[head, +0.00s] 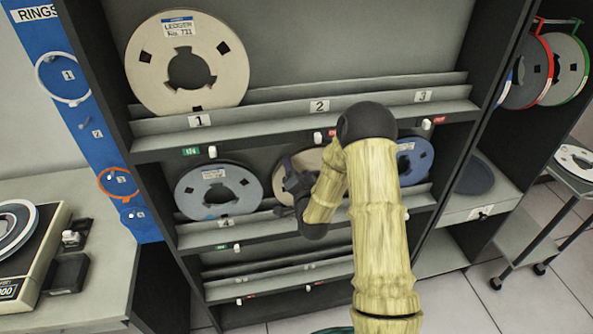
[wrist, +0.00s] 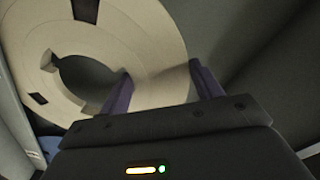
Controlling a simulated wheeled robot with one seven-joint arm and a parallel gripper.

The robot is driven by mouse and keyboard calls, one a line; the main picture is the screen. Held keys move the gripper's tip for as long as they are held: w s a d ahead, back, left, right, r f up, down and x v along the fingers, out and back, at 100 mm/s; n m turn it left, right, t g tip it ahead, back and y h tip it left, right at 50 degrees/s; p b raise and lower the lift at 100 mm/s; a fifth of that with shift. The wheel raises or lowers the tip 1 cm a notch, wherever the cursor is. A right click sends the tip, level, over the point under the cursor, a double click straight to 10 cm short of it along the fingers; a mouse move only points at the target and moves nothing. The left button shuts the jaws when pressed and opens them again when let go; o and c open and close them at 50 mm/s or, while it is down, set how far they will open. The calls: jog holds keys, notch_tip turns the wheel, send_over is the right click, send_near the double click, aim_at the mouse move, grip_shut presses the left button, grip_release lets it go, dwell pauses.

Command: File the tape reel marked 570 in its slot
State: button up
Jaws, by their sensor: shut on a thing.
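A cream tape reel (head: 308,160) stands in the middle row of the rack, partly hidden by my arm. Its number cannot be read. My gripper (head: 291,178) is at the left side of this reel, with its fingers shut on it. In the wrist view, the purple fingers of my gripper (wrist: 160,78) are either side of the cream reel's rim (wrist: 165,45). I cannot tell whether the reel rests fully on the shelf. The rack (head: 155,127) has top slots labelled 1, 2 and 3; the middle-row slot at left reads 4.
A large cream reel (head: 150,80) stands in slot 1. A pale blue reel (head: 190,190) is in slot 4, and a blue reel (head: 424,163) is at the middle row's right. Slots 2 and 3 look empty. A blue rings board (head: 95,115) hangs left; a cart (head: 525,242) stands right.

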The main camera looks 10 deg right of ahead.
jog(key=shift+f+b, duration=0.25)
jog(key=shift+b, duration=0.05)
dwell(0.4)
jog(key=o, duration=1.5)
jog(key=shift+c, duration=0.2)
jog(key=shift+f, duration=0.15)
jog(key=c, duration=0.4)
jog(key=shift+o, duration=0.2)
jog(key=shift+s, duration=0.1)
jog(key=s+b, duration=0.2)
jog(key=s, duration=0.8)
jog(key=shift+r, duration=0.2)
jog(key=s+p, duration=0.1)
jog(key=p, duration=0.3)
jog(key=shift+s+p, duration=0.3)
jog(key=shift+p, duration=0.1)
